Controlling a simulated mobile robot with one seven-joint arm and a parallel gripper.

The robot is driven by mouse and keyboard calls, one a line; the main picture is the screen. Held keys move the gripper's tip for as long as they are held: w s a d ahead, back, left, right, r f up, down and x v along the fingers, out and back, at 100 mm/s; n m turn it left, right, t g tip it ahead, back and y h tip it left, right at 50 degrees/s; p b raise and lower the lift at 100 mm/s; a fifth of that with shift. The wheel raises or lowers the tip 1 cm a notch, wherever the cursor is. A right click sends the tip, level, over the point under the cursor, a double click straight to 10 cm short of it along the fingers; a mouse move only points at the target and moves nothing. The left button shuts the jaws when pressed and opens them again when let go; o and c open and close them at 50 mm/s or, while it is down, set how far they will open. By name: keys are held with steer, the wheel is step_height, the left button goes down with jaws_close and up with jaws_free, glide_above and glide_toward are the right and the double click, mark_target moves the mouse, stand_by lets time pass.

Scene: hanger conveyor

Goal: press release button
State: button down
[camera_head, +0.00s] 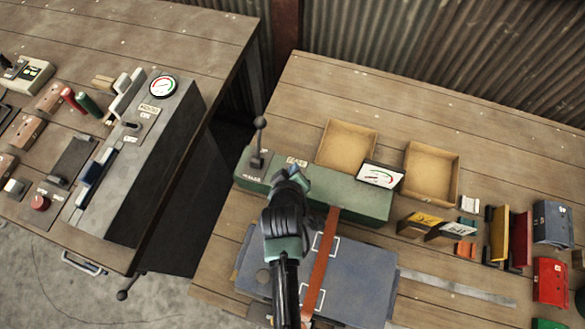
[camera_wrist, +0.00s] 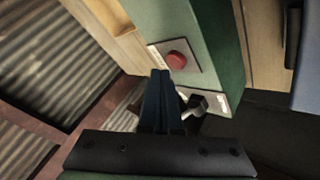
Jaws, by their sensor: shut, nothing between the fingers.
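A red round button (camera_wrist: 176,60) on a pale square plate shows in the wrist view, set in the green box (camera_wrist: 228,45). I take it for the release button. In the head view the green box (camera_head: 355,205) stands on the right bench, and my arm hides the button there. My gripper (camera_head: 297,176) is over the left part of the box. It is shut and empty. In the wrist view its dark fingers (camera_wrist: 160,78) point toward the plate, with the tips beside the button's lower left. I cannot tell whether they touch anything.
A lever (camera_head: 259,140) stands at the box's left end, close to my gripper. A dial (camera_head: 380,176) and two wooden trays (camera_head: 346,122) (camera_head: 455,178) sit behind. A brown strap (camera_head: 320,265) crosses the blue-grey plate (camera_head: 365,285). Another red button (camera_head: 40,203) is on the left bench.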

step_height(320, 180, up, 5)
steer(key=p, duration=0.5)
stand_by(1.0)
